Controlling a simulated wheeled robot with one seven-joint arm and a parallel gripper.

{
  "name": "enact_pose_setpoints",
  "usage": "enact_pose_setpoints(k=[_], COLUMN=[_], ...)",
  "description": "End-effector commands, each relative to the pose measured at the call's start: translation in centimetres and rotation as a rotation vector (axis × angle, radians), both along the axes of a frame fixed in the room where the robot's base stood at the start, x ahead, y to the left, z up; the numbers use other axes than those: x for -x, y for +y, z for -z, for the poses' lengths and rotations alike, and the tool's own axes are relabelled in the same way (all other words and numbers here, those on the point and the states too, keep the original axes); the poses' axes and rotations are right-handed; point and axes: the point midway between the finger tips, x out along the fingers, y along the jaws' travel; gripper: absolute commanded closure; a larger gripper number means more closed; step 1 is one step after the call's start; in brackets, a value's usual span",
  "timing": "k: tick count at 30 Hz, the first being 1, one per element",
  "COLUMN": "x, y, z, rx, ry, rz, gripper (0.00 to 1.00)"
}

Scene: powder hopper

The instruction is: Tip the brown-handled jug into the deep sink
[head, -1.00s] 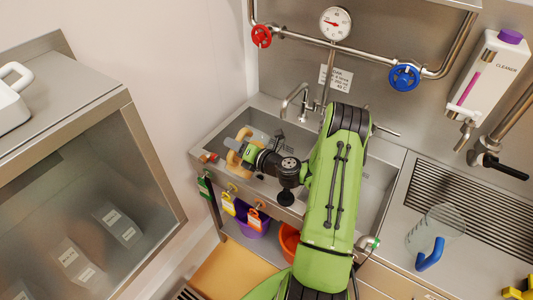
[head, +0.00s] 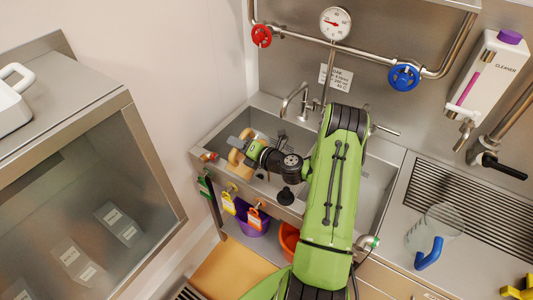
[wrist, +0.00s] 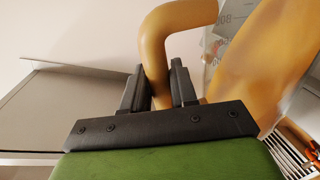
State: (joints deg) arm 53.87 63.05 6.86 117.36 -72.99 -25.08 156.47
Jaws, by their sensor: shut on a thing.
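My gripper (head: 247,153) is shut on the tan-brown handle (wrist: 156,50) of the brown-handled jug (head: 236,157). In the wrist view the handle passes between the two black fingers, with a broad tan part of the jug (wrist: 262,65) to the right. The jug is over the left end of the steel sink (head: 268,122), near its left rim. In the head view it looks tilted. My gripper and wrist hide part of it, and I cannot see its contents or any pouring. My green arm covers the middle of the sink.
A tap (head: 296,100) stands behind the sink, below red (head: 261,36) and blue (head: 404,77) valve wheels. A clear jug with a blue handle (head: 429,254) stands on the right counter. A cleaner dispenser (head: 487,75) hangs at right. Coloured tags (head: 228,203) hang along the front.

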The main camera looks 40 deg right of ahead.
Motion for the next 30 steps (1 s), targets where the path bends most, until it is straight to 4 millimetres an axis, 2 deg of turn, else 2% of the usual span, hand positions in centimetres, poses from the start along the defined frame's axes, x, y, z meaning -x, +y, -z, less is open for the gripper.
enact_pose_setpoints(k=[30], x=[-0.4], y=[-1.1], z=[-0.5], rx=[-0.105], ry=[0.033], rz=[0.000], gripper=[1.00])
